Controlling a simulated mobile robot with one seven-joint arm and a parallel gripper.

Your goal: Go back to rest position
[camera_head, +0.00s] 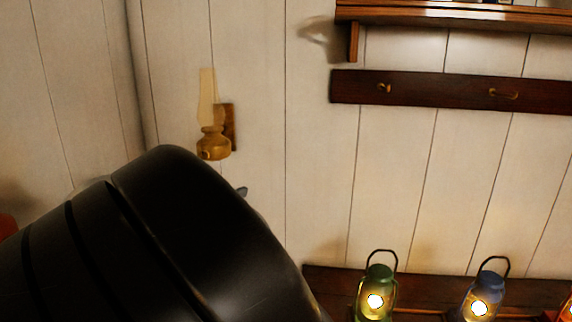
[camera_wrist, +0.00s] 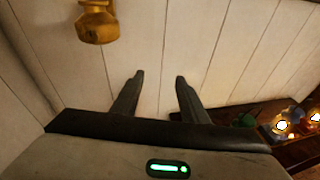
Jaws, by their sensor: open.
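My gripper (camera_wrist: 159,77) shows in the wrist view with its two dark fingers apart and nothing between them. The fingers point toward the white plank wall (camera_wrist: 235,45). In the head view my dark arm fills the lower left and hides most of the gripper; only a small grey tip shows past its edge.
A brass oil lamp (camera_head: 213,140) hangs on the wall, also in the wrist view (camera_wrist: 97,22) left of my fingers. A green lantern (camera_head: 378,290) and a blue lantern (camera_head: 485,290) stand lit at lower right. A peg rail (camera_head: 440,92) and shelf (camera_head: 450,14) are above.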

